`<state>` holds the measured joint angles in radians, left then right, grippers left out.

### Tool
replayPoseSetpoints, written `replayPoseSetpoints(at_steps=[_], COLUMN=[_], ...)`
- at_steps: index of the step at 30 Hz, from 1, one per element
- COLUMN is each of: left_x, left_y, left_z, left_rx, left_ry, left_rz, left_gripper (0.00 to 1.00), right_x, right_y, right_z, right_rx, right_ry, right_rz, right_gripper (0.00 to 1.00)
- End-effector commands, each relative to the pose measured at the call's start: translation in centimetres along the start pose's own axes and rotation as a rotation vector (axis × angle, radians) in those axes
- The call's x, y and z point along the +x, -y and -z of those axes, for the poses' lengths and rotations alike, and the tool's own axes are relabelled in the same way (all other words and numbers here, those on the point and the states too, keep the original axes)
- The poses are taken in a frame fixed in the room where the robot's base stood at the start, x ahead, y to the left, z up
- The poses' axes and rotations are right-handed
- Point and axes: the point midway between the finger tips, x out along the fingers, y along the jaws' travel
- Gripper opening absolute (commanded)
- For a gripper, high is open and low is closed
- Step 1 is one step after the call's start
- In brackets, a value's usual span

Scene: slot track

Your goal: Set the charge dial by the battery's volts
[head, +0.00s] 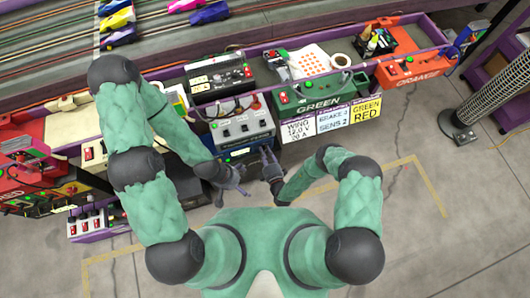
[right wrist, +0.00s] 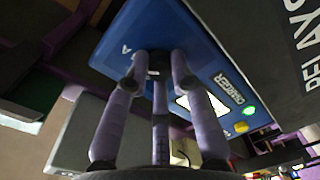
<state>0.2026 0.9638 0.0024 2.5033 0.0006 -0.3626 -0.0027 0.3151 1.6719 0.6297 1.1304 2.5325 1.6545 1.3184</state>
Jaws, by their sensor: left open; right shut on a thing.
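The charger (head: 242,128) has a grey top with knobs and a blue front, below the middle of the shelf in the head view. Its blue panel (right wrist: 190,50) fills the right wrist view, with "CHARGER" lettering, a white display, a green light (right wrist: 249,111) and a yellow button (right wrist: 241,127). My right gripper (right wrist: 155,68) is shut on a small part at this panel; its fingers mostly hide the part. I cannot read the dial's setting. In the head view my right gripper (head: 270,160) is at the charger's lower right. My left gripper (head: 241,180) is open, just below the charger. I cannot identify the battery.
A black box (head: 220,80) stands behind the charger. An orange box (head: 412,68) is further right. Floor in front is clear.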

Motion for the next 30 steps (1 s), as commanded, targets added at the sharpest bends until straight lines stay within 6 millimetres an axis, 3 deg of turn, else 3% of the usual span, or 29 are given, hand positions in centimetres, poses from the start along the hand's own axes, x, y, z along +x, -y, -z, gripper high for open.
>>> replayPoseSetpoints(at_steps=[23,24,25,26,30], left_x=[0.15,0.14,0.15,0.14,0.14], left_y=[0.05,0.05,0.05,0.05,0.05], left_z=[0.00,0.01,0.00,0.00,0.00], left_rx=[0.000,0.000,0.000,0.000,0.000], left_ry=[0.000,0.000,0.000,0.000,0.000], left_rz=[0.000,0.000,0.000,0.000,0.000], left_gripper=[1.00,1.00,1.00,1.00,1.00], right_x=[-0.16,-0.16,-0.15,-0.15,-0.09], right_y=[0.22,0.21,0.20,0.19,0.11], right_z=[0.32,0.32,0.32,0.31,0.20], right_rx=[0.104,0.104,0.104,0.104,0.102], right_ry=[-0.011,-0.011,-0.011,-0.011,-0.009], right_rz=[0.007,0.006,0.006,0.005,0.003], right_gripper=[0.00,0.33,0.41,0.48,0.48])
